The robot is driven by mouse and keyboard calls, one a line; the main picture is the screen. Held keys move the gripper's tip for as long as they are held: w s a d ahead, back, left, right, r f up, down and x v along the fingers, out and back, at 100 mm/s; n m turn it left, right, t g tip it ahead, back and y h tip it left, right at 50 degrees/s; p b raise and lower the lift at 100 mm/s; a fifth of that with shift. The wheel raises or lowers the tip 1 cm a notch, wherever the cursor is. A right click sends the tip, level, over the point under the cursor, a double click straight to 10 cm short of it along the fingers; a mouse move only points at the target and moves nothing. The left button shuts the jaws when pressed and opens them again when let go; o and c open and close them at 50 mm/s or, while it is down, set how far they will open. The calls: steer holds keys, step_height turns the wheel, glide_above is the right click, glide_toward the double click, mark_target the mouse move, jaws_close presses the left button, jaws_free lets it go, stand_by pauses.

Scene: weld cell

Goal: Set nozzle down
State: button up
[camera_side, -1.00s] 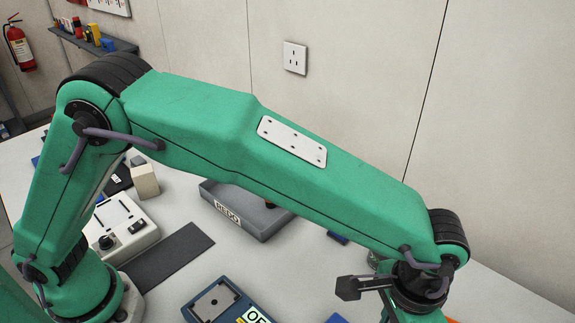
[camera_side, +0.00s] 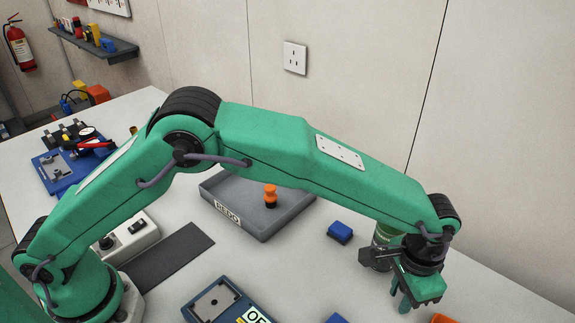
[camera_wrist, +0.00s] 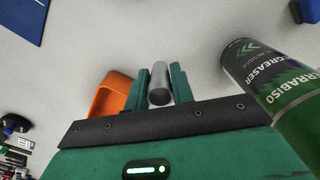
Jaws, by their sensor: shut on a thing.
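The nozzle, a short grey metal cylinder (camera_wrist: 159,84), is between the two green fingers of my gripper (camera_wrist: 160,84) in the wrist view. The fingers are shut on it, and its rounded end shows towards the table. In the side view my gripper (camera_side: 407,300) points down at the lower right, over the table. The nozzle cannot be made out there, and I cannot tell whether it touches the table.
A green and dark degreaser can (camera_wrist: 260,80) stands close to the right of my gripper in the wrist view. An orange object (camera_wrist: 112,95) lies close on the left. In the side view a grey tray (camera_side: 290,222) and a blue block (camera_side: 340,232) are left of my gripper.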

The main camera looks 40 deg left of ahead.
mark_target(397, 306)
steer(key=shift+f, duration=2)
steer(key=shift+f, duration=0.1)
steer(key=o, duration=1)
step_height(397, 306, up, 12)
steer(key=shift+r, duration=0.15)
